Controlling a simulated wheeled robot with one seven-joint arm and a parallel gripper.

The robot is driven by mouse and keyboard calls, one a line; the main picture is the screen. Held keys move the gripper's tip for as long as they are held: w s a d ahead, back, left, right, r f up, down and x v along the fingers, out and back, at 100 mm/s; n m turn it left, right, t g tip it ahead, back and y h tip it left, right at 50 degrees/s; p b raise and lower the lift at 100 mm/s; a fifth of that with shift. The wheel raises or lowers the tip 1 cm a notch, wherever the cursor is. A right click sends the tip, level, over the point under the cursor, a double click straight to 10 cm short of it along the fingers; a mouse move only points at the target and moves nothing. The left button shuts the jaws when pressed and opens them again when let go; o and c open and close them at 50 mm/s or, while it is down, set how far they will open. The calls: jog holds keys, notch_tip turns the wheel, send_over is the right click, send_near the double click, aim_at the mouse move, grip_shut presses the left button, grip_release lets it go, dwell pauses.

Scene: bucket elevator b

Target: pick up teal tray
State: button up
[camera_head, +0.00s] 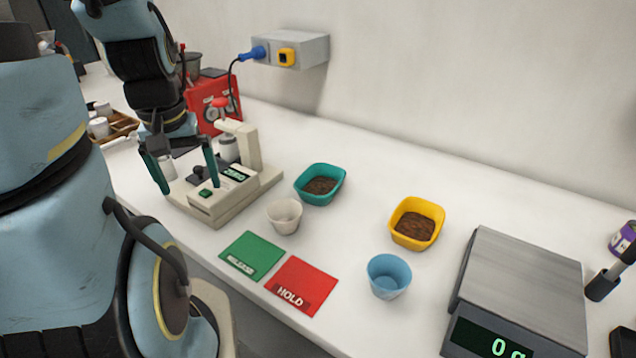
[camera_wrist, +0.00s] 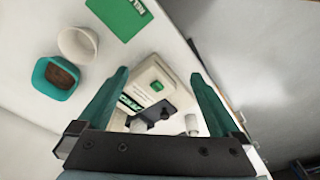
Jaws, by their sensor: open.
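The teal tray (camera_head: 320,184) is a small square-sided bowl with brown granular stuff in it. It stands on the white counter, to the right of the beige instrument. In the wrist view the teal tray (camera_wrist: 56,77) is at the left, outside the fingers. My gripper (camera_head: 182,178) is open and empty above the beige instrument (camera_head: 222,190), left of the tray and apart from it. In the wrist view my gripper (camera_wrist: 160,75) has its two green fingers spread, with the instrument (camera_wrist: 150,85) showing between them.
A white cup (camera_head: 284,216) stands just in front of the teal tray. A yellow tray (camera_head: 417,222), a blue cup (camera_head: 388,277) and a scale (camera_head: 520,290) are to the right. Green (camera_head: 252,256) and red HOLD (camera_head: 301,285) cards lie in front.

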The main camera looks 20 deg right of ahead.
aim_at(336, 187)
dwell(0.4)
